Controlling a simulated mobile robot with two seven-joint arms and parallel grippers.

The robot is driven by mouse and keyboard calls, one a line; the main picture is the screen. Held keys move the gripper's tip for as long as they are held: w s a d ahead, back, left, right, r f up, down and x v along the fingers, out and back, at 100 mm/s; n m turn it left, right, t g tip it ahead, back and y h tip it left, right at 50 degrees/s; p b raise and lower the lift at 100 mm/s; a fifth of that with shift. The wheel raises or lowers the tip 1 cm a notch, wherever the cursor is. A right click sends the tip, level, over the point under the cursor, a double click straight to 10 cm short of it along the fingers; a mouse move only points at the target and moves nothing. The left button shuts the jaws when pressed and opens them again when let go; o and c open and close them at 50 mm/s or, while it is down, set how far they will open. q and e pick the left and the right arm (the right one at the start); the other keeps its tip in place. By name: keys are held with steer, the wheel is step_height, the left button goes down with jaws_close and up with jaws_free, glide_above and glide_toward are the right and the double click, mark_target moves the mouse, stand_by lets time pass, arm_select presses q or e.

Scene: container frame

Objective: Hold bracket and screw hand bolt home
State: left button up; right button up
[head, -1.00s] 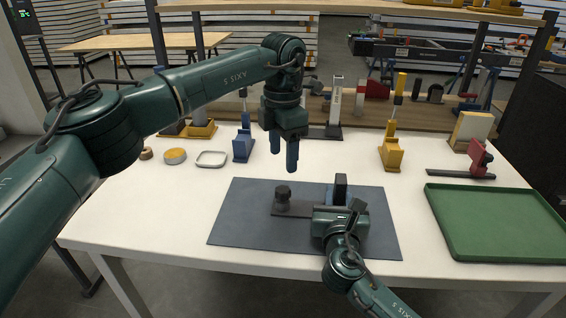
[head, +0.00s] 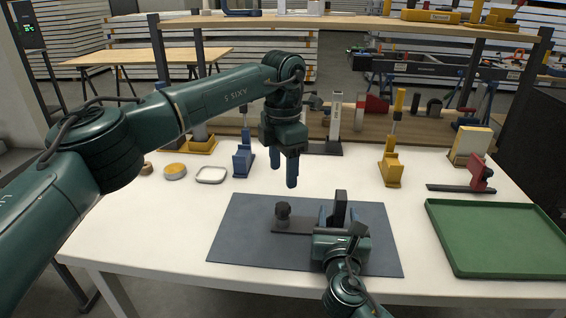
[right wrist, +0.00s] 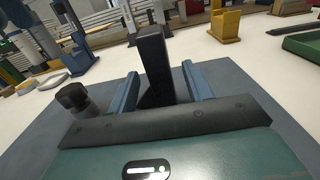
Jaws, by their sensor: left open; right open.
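The dark bracket (head: 340,208) stands on the grey mat (head: 238,238), with an upright block and a flat dark base (head: 298,227) running left. The dark knobbed hand bolt (head: 283,210) stands upright at the base's left end; how it is seated there is not clear. It also shows at the left in the right wrist view (right wrist: 73,97). My right gripper (head: 339,217) is open, its blue fingers on either side of the upright (right wrist: 154,58) with visible gaps. My left gripper (head: 285,180) is open and empty, pointing down above and behind the bolt.
A green tray (head: 447,262) lies at the right of the white table. A red-and-dark clamp-like piece (head: 478,178), yellow stand (head: 391,172), blue stand (head: 243,162) and small dishes (head: 210,175) stand farther back. The mat's left part is clear.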

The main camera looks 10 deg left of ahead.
steer(key=s+p, duration=0.1)
steer(key=s, duration=1.1)
